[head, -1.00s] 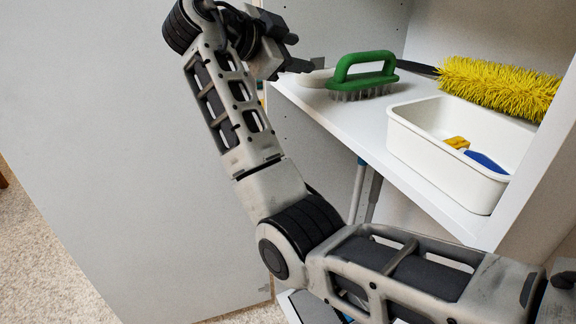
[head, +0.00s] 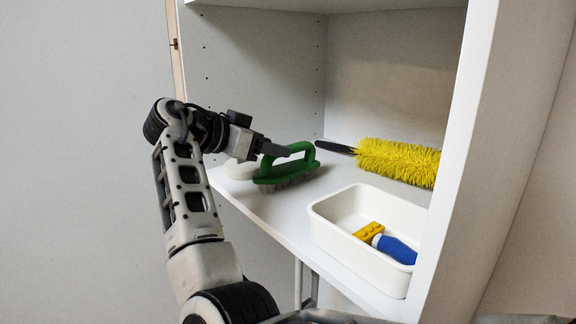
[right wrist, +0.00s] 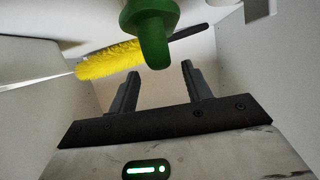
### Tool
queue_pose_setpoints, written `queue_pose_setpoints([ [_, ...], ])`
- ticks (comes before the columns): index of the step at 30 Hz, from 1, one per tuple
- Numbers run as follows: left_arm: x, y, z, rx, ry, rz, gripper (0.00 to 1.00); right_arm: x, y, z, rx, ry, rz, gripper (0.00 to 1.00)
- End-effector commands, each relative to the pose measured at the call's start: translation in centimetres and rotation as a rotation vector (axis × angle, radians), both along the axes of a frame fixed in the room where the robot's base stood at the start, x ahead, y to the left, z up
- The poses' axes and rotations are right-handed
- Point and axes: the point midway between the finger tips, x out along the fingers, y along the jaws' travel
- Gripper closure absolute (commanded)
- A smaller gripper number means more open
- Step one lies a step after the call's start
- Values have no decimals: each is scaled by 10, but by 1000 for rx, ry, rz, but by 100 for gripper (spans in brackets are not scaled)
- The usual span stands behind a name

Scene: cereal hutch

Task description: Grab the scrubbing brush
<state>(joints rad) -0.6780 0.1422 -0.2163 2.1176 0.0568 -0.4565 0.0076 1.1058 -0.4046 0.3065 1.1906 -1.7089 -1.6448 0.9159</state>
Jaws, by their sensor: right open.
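The scrubbing brush (head: 309,156) has a green arched handle and pale bristles. It sits bristles down on the white shelf (head: 265,204). My right gripper (head: 276,151) is open, with its fingers level with the handle at its left side in the head view. In the right wrist view, the green handle (right wrist: 150,32) shows just beyond and between the two open fingertips (right wrist: 158,76). No finger is closed on it, and I cannot tell whether one touches it. My left gripper is not in view.
A yellow duster (head: 398,161) with a dark handle lies behind. The cabinet's side panel (head: 455,180) stands at right.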

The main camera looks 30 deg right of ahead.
Motion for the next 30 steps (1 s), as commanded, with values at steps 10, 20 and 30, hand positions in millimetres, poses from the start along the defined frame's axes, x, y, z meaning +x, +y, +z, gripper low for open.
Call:
queue_pose_setpoints([
  [10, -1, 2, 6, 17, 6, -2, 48, 5, -39, -18, 0, 1, -3, 51],
  [20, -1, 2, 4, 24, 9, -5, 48, 6, -48, -23, 0, -1, 0, 51],
  [30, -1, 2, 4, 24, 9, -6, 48, 6, -48, -22, -1, -1, 1, 100],
])
